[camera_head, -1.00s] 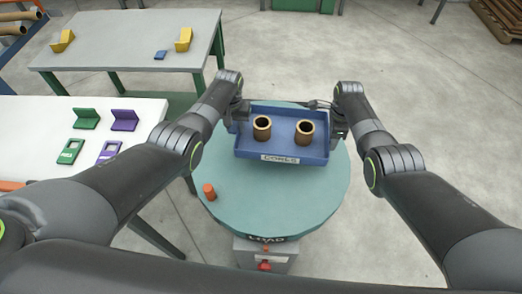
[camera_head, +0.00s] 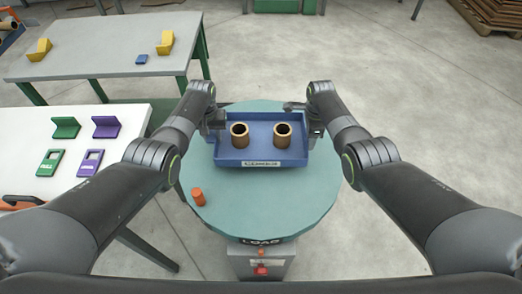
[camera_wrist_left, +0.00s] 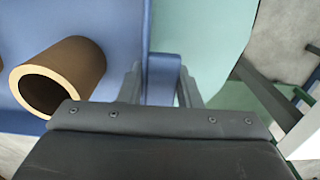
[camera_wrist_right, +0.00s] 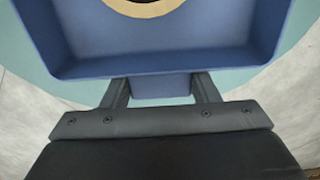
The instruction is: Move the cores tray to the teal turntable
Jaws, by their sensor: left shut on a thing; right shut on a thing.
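The blue cores tray (camera_head: 228,158) is over the far half of the round teal turntable (camera_head: 260,205). Two brown hollow cores stand upright in it, a left core (camera_head: 239,135) and a right core (camera_head: 282,135). A white label is on its near wall. My left gripper (camera_wrist_left: 160,88) is shut on the tray's left end. My right gripper (camera_wrist_right: 160,88) is shut on the tray's right end. One core also shows in the left wrist view (camera_wrist_left: 62,72). I cannot tell whether the tray touches the turntable.
A small orange cylinder (camera_head: 198,197) stands on the turntable's left edge, clear of the tray. A white table (camera_head: 30,133) at left holds green and purple pieces. A grey table (camera_head: 110,55) behind holds yellow and blue pieces. The turntable's near part is bare.

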